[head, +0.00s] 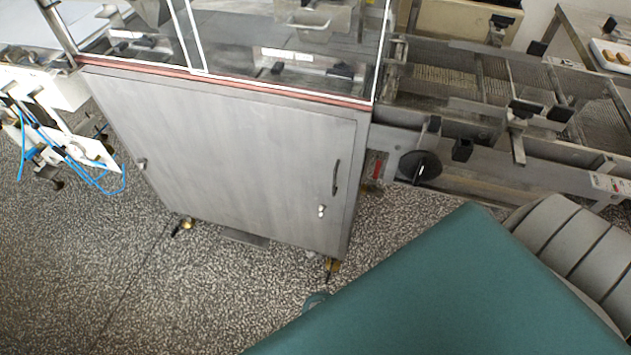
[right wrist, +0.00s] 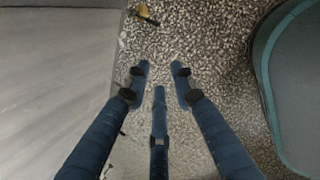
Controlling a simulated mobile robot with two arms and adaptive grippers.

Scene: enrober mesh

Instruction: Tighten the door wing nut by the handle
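The grey steel cabinet door (head: 230,160) is closed under the glazed machine top in the head view. A dark vertical handle (head: 336,177) is near its right edge. Just below and left of the handle is a small bright fitting, the wing nut by the handle (head: 321,211); its wing angle is too small to tell. A similar small fitting (head: 141,163) is at the door's left edge. In the right wrist view my right gripper (right wrist: 160,73) has its dark blue fingers apart and empty, above the floor beside a grey panel (right wrist: 55,85). My left gripper is not in view.
A conveyor (head: 480,85) with mesh belt and a black knob (head: 420,166) extends to the right of the cabinet. White equipment with blue cables (head: 60,140) stands at the left. Speckled floor (head: 130,270) in front of the door is clear. Brass-coloured feet (head: 187,224) are under the cabinet.

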